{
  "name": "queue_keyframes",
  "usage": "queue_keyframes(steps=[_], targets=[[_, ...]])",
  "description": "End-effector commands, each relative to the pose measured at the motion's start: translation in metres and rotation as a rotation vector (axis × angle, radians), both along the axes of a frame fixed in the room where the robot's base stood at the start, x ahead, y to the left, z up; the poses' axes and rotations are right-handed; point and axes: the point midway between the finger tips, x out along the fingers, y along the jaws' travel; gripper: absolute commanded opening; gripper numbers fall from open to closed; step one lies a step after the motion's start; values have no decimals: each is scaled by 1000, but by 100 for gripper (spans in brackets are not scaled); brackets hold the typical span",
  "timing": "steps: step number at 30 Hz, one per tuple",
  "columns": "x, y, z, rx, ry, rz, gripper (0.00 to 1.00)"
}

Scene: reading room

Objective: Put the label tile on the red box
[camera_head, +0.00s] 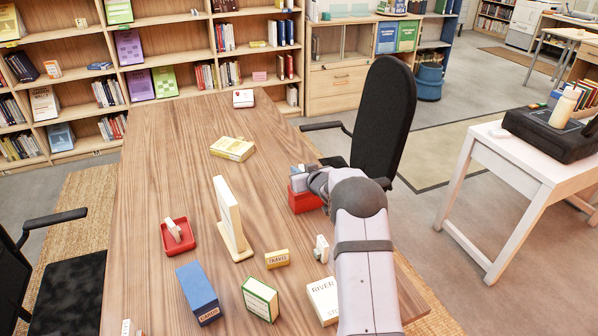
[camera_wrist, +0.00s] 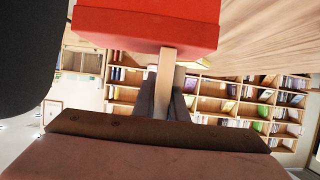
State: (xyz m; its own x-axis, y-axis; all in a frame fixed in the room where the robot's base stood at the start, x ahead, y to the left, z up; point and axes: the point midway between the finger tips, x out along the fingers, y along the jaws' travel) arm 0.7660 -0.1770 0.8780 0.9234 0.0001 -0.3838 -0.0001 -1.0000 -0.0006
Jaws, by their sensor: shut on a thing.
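The red box (camera_head: 304,201) stands on the wooden table near its right edge; its red side fills the top of the wrist view (camera_wrist: 145,25). My gripper (camera_head: 308,176) is at the top of the box, partly hidden by my wrist. It is shut on a pale label tile (camera_head: 299,183), seen as a narrow strip between the dark fingers in the wrist view (camera_wrist: 165,85). The tile's end meets the box's edge in that view; I cannot tell whether it rests on the box.
On the table (camera_head: 150,180) are a white upright panel (camera_head: 229,213), a red tray (camera_head: 191,243) with a small tile, a blue box (camera_head: 198,291), a yellow Travel block (camera_head: 277,259) and a yellow book (camera_head: 232,148). A black chair (camera_head: 383,115) stands close behind the gripper.

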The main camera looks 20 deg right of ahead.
Motion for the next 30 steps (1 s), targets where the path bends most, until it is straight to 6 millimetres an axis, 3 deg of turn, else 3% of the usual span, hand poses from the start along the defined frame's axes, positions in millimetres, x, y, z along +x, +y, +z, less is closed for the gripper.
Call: queue_keyframes(steps=[11,12,14,30], targets=[[0,0,-3,-1,-1,0,0],[0,0,-2,-1,-1,0,19],[0,0,-2,-1,-1,0,31],[-6,0,4,-1,-1,0,31]])
